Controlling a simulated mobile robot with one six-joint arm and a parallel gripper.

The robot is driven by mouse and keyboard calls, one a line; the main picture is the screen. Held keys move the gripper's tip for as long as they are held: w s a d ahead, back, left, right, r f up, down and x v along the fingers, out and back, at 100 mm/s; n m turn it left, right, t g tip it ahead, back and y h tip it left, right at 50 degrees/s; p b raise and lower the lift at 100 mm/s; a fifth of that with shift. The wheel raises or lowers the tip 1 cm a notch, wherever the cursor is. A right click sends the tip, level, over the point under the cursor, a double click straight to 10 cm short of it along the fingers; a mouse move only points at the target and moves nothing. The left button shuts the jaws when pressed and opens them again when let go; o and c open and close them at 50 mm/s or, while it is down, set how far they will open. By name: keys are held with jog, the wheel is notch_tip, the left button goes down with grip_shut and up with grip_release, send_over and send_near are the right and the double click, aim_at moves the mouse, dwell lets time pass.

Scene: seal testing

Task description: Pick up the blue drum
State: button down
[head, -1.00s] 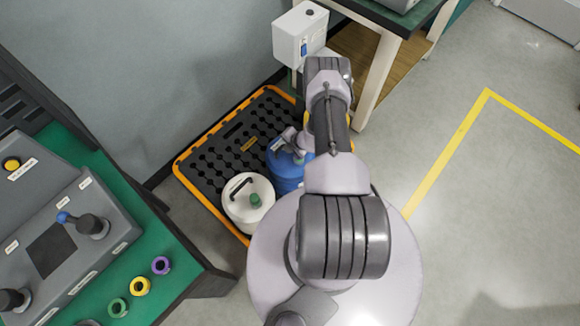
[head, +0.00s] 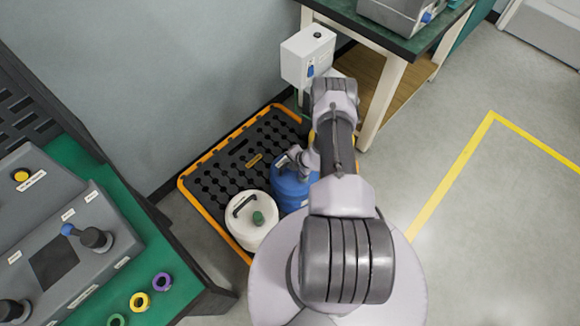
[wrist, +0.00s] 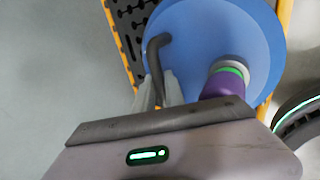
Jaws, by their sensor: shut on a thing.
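The blue drum (head: 290,184) stands upright at the right side of a black spill pallet (head: 235,165) with an orange rim, partly hidden by my arm in the head view. In the wrist view the drum's top (wrist: 215,45) fills the upper middle, with a dark handle (wrist: 155,55) and a purple cap (wrist: 224,82). My gripper (wrist: 165,90) is shut on the drum's handle, its fingers on either side of it. Whether the drum is clear of the pallet cannot be told.
A white drum (head: 251,221) stands close at the left of the blue drum. A control desk (head: 60,255) is at the left. A green-topped bench (head: 375,40) and a white box (head: 307,55) are behind. Open floor (head: 480,230) lies to the right.

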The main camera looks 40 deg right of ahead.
jog(key=shift+r+p, duration=0.8)
jog(key=shift+r, duration=0.75)
jog(key=s+d+r+p, duration=0.1)
jog(key=s+d+p, duration=0.2)
jog(key=s, duration=1.2)
jog(key=shift+s+p, duration=0.35)
jog(key=shift+p, duration=0.25)
jog(key=shift+r, duration=0.1)
